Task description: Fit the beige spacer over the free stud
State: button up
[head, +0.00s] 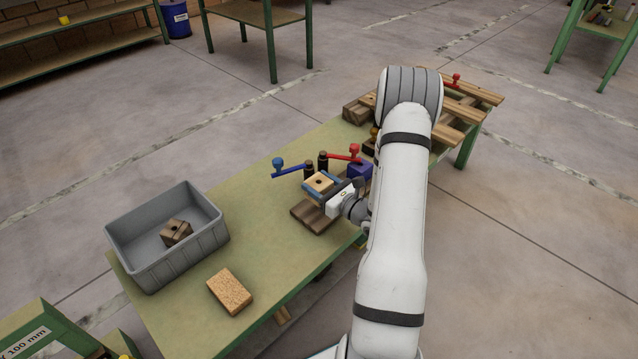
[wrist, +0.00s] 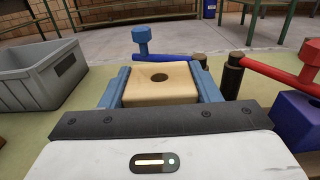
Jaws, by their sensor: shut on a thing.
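My gripper (head: 321,181) is shut on the beige spacer (wrist: 160,84), a square block with a round hole in its top face. In the wrist view the blue fingers (wrist: 161,92) grip its left and right sides. I cannot tell which, if either, is the free stud; the area under the spacer is hidden.
A blue lever (head: 300,173) and a red lever (head: 338,155) with knobs stand close behind the gripper. A purple block (head: 359,172) is to the right. A grey bin (head: 160,262) holds a brown block; a cork-like block (head: 230,291) lies nearby. Planks (head: 470,112) are stacked at the far end.

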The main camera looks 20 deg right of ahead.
jog(key=shift+f+b, duration=1.9)
jog(key=shift+f, duration=0.7)
jog(key=o, duration=1.1)
jog(key=p+v, duration=0.2)
jog(key=v, duration=0.4)
jog(key=shift+s+d+r, duration=0.1)
jog(key=shift+s+d, duration=0.05)
jog(key=shift+s, duration=0.15)
jog(key=shift+s+d, duration=0.15)
jog(key=shift+s, duration=0.45)
